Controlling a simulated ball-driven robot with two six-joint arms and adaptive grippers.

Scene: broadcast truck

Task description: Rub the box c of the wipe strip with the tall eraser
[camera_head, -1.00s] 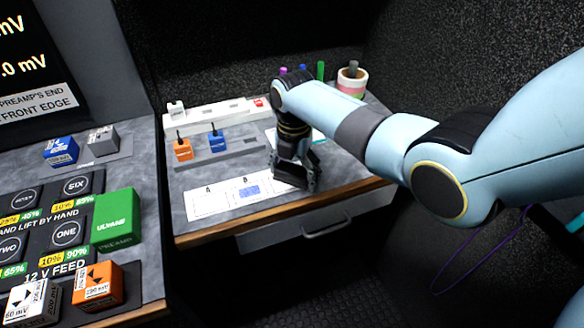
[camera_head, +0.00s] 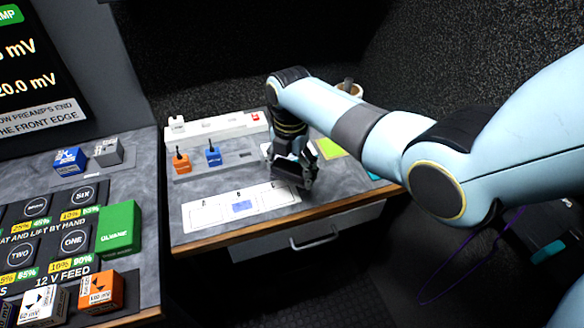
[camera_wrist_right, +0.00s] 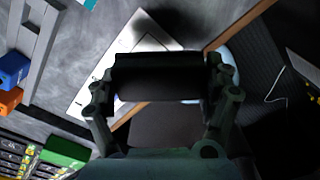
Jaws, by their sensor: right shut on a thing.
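The white wipe strip (camera_head: 222,210) lies along the front of the right-hand desk. Its box b (camera_head: 242,206) holds a blue patch. Box c (camera_head: 272,197) is at the right end, partly beside my right gripper. My right gripper (camera_head: 292,178) is over the desk just behind and right of box c. In the wrist view it is shut on a dark block (camera_wrist_right: 158,77), seemingly the tall eraser. Its lower end is hidden, so I cannot tell whether it touches anything. My left gripper is not in view.
A grey rack (camera_head: 222,166) behind the strip holds an orange block (camera_head: 181,162) and a blue block (camera_head: 213,154) with dark upright handles. A white rail (camera_head: 218,127) runs behind it. A green pad (camera_head: 330,148) and a cup (camera_head: 349,88) are beyond my right arm.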

